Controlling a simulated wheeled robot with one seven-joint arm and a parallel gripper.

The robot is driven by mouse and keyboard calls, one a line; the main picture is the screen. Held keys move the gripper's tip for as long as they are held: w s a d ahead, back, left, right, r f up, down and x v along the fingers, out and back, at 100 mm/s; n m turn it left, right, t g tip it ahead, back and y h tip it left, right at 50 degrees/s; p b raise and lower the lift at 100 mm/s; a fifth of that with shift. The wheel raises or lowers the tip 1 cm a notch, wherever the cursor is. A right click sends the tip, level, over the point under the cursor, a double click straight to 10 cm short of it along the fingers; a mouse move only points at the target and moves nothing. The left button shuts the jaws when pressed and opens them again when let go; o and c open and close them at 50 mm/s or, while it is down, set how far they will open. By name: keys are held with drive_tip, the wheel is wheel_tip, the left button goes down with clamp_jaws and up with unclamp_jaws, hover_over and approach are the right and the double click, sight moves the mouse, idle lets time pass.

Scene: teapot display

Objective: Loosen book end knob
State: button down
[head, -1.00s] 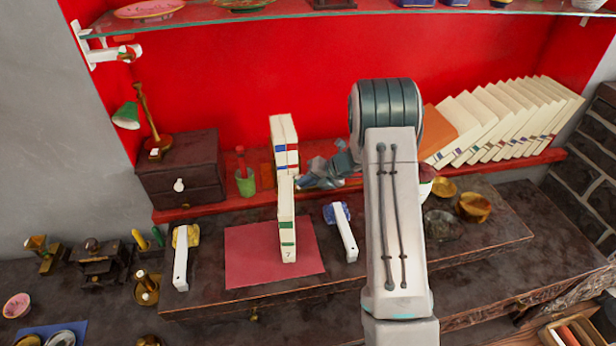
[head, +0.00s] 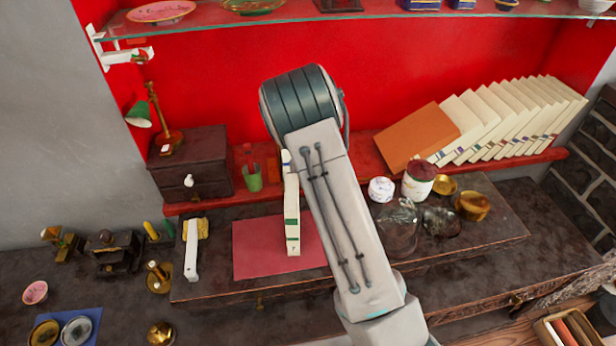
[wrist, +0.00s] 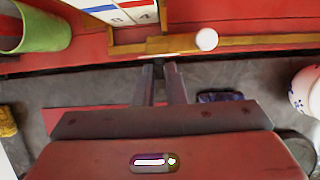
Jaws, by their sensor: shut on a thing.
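The wooden book end (wrist: 180,43) runs across the top of the wrist view, on the red shelf. It has a bar with a round white knob (wrist: 206,40) just right of my fingertips. White books (wrist: 120,10) with coloured labels stand behind it. My gripper (wrist: 160,68) points at the front of the bar, with its fingers close together. It is shut on a small part at the bar's front edge; the fingers hide what exactly. The white knob seems outside the fingers. In the head view my arm hides the gripper and most of the book end.
A green cup (head: 251,178) stands left of the books. A white jar (head: 381,189) and a red-lidded jar (head: 419,179) stand to the right. A tall white book (head: 292,220) is on the red mat (head: 258,250). The glass shelf (head: 340,17) is above.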

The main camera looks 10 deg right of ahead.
drive_tip(key=shift+s+f+h, duration=0.1)
drive_tip(key=shift+h, duration=0.2)
idle(0.4)
drive_tip(key=c, duration=1.5)
unclamp_jaws()
drive_tip(key=shift+c, duration=0.2)
drive_tip(key=s+d+r+b, duration=0.3)
drive_tip(key=s+d+r, duration=0.2)
drive_tip(key=d+r, duration=0.5)
drive_tip(key=shift+s+r, duration=0.35)
drive_tip(key=shift+r, duration=0.2)
